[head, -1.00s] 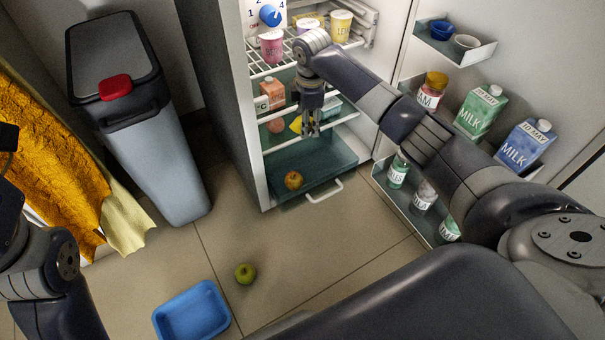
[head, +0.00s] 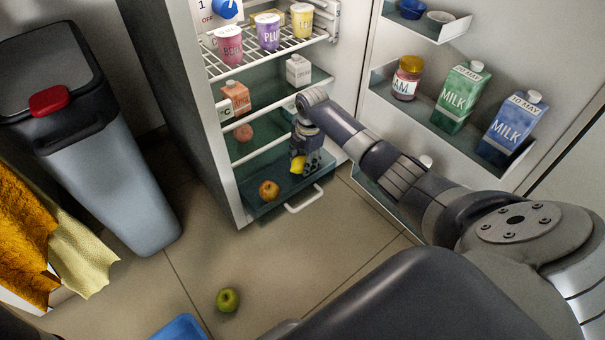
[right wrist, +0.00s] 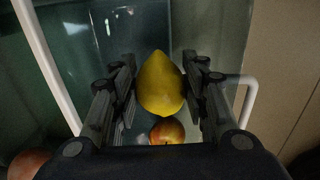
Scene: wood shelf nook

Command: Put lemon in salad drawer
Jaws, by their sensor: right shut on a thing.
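The yellow lemon (head: 297,165) is between the fingers of my right gripper (head: 305,161), which is shut on it. In the right wrist view the lemon (right wrist: 160,85) is clasped by both fingers (right wrist: 160,88). In the head view the gripper and lemon are over the salad drawer (head: 262,207), the low green-tinted bin with a white handle (head: 304,200). An apple (head: 269,190) lies in the drawer, left of the lemon. It also shows below the lemon in the right wrist view (right wrist: 167,131). My left gripper is not in view.
Fridge shelves above hold yogurt cups (head: 268,31), a small carton (head: 235,98) and a round fruit (head: 243,132). The open door at right holds milk cartons (head: 462,96). A green apple (head: 228,300) and a blue tray (head: 181,329) are on the floor. A bin (head: 120,150) stands at left.

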